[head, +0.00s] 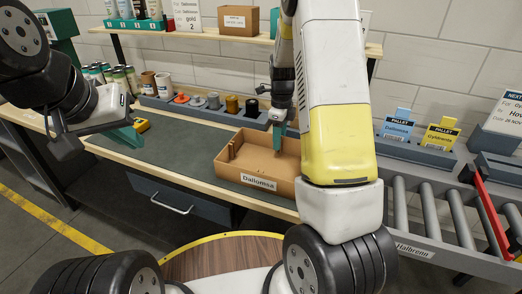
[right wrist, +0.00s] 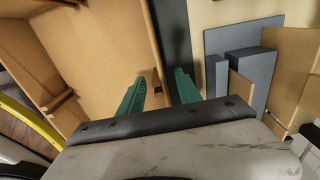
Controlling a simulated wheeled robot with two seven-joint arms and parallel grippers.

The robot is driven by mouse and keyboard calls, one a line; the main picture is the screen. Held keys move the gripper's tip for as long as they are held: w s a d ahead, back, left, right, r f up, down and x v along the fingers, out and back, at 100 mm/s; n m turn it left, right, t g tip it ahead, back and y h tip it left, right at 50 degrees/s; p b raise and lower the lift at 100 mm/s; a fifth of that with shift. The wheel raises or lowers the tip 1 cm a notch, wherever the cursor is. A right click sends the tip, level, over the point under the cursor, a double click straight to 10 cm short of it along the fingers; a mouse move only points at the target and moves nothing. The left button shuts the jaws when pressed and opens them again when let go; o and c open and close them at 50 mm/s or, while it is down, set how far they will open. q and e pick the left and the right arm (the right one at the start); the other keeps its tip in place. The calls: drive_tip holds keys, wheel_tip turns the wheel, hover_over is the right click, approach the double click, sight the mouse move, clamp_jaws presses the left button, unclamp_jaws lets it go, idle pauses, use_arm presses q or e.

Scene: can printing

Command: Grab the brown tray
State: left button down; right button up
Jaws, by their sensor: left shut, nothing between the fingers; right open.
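The brown tray (head: 228,172), an open cardboard-like box labelled "Dallomsa", stands on the dark mat of the workbench. It has a small divider at its left end. My right gripper (head: 279,136) reaches down at its far right side, with my arm hiding the tray's right end. In the right wrist view my right gripper (right wrist: 160,78) is open, its green fingers either side of the wall of the brown tray (right wrist: 100,35). I cannot tell whether they touch it. My left gripper (head: 128,136) is shut and empty above the left of the bench, away from the tray.
A grey holder (head: 160,103) with several spools and cups runs along the bench behind the tray. Several cans (head: 122,80) stand at the back left. A roller conveyor (head: 430,205) lies to the right, with a blue pallet card (head: 397,128) and a yellow one (head: 441,136) behind it.

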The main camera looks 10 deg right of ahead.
drive_tip(key=shift+f, duration=1.25)
clamp_jaws()
drive_tip(key=shift+r, duration=0.1)
